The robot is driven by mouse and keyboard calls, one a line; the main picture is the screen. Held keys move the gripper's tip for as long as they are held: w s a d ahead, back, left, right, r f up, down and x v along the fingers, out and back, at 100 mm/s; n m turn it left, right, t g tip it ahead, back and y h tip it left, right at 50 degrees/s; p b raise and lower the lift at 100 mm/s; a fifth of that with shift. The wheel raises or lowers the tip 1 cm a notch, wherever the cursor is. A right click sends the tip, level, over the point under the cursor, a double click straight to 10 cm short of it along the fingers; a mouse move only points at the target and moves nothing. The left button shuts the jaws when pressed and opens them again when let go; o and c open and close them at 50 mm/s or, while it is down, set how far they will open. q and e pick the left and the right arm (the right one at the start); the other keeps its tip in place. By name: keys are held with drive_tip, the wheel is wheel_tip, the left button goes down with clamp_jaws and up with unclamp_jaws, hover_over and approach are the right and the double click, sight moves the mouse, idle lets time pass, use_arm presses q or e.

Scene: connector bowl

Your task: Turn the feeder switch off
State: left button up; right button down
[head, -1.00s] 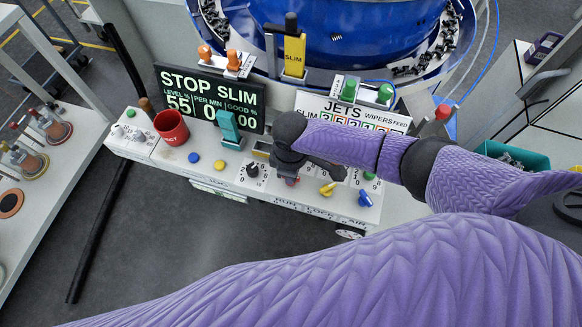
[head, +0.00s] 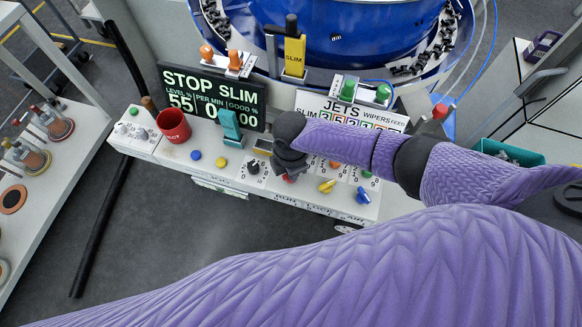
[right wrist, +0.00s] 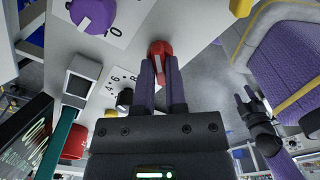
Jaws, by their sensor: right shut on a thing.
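My right gripper (right wrist: 160,90) is shut on a small red switch knob (right wrist: 160,48) with a pale stripe, on the white control panel. In the head view the knob (head: 289,179) shows just below my right gripper (head: 288,164), partly hidden by it. The label of this knob is covered or too small to read, so I cannot tell whether it is the feeder switch or which position it points to. My left gripper (right wrist: 246,102) shows at the right of the right wrist view with its fingers apart and empty. It is not in the head view.
Near the held knob are a black knob (head: 253,168), a yellow knob (head: 327,186) and a blue knob (head: 363,196). A red cup (head: 173,125) and a teal lever (head: 229,126) stand left. A display (head: 210,96) and the blue bowl (head: 345,40) are behind.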

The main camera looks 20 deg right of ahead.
use_arm(q)
drive_tip(key=shift+d, duration=0.15)
use_arm(e)
drive_tip(key=shift+n, duration=0.3)
drive_tip(key=c, duration=0.7)
unclamp_jaws()
use_arm(q)
drive_tip(key=shift+a, duration=0.45)
drive_tip(key=r+p, duration=0.1)
drive_tip(key=d+r+p, duration=0.1)
drive_tip(key=r+p, duration=0.1)
drive_tip(key=shift+w+d+r, duration=0.15)
drive_tip(key=shift+r, duration=0.15)
use_arm(e)
wheel_tip(320, 180, up, 10)
drive_tip(key=shift+f, duration=0.1)
